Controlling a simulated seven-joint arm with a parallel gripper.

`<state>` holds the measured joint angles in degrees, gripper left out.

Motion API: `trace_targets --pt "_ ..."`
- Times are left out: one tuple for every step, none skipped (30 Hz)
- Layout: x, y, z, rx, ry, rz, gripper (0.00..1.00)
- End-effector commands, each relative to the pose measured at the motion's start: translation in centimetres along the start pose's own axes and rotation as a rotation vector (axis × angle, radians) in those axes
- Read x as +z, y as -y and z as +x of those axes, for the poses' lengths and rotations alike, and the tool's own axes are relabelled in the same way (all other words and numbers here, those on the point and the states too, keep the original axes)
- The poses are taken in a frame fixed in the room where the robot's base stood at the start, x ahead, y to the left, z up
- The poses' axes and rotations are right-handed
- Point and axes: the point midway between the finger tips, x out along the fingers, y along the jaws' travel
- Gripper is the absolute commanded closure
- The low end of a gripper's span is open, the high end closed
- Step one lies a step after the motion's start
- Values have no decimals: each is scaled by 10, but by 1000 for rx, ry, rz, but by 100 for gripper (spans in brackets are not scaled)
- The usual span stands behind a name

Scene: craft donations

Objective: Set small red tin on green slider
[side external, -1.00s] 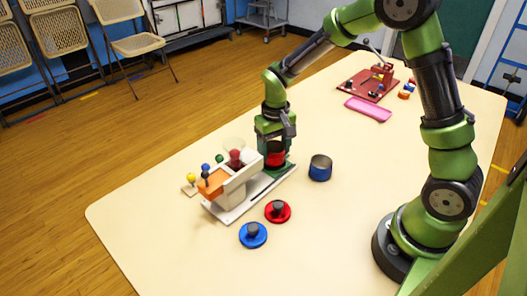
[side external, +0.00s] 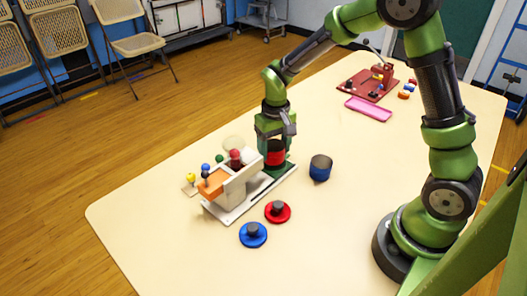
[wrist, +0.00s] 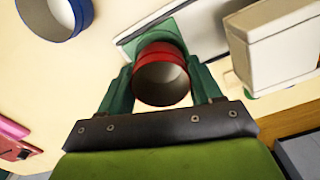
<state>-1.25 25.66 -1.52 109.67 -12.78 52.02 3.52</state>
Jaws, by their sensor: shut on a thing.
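The small red tin (side external: 277,157) is a short open cylinder with a dark inside. It is upright between the fingers of my gripper (side external: 276,148), which is shut on it. In the wrist view, the tin (wrist: 162,60) shows its open end between the two green fingers. The green slider (side external: 283,171) is at the far end of the white track, directly under or against the tin. Part of the slider (wrist: 183,42) shows beyond the tin in the wrist view. I cannot tell whether the tin touches it.
A blue tin (side external: 320,168) stands to the right. Red (side external: 278,212) and blue (side external: 253,235) knobbed discs lie in front. The table's right front is clear.

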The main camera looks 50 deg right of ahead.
Motion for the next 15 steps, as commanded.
trace_targets --pt "0 0 1 0 0 0 66" --pt "0 0 1 0 1 0 66" --pt "0 0 2 0 1 0 66" --pt "0 0 2 0 1 1 66" --pt "0 0 3 0 1 1 66" --pt "0 0 4 0 1 1 66" --pt "0 0 5 0 1 1 66" --pt "0 0 5 0 1 1 66" --pt "0 0 6 0 2 1 66" --pt "0 0 7 0 2 1 66" --pt "0 0 7 0 2 1 66" --pt "0 0 8 0 2 1 66" --pt "0 0 9 0 1 1 66" --pt "0 0 9 0 1 1 66" --pt "0 0 10 0 1 1 66"
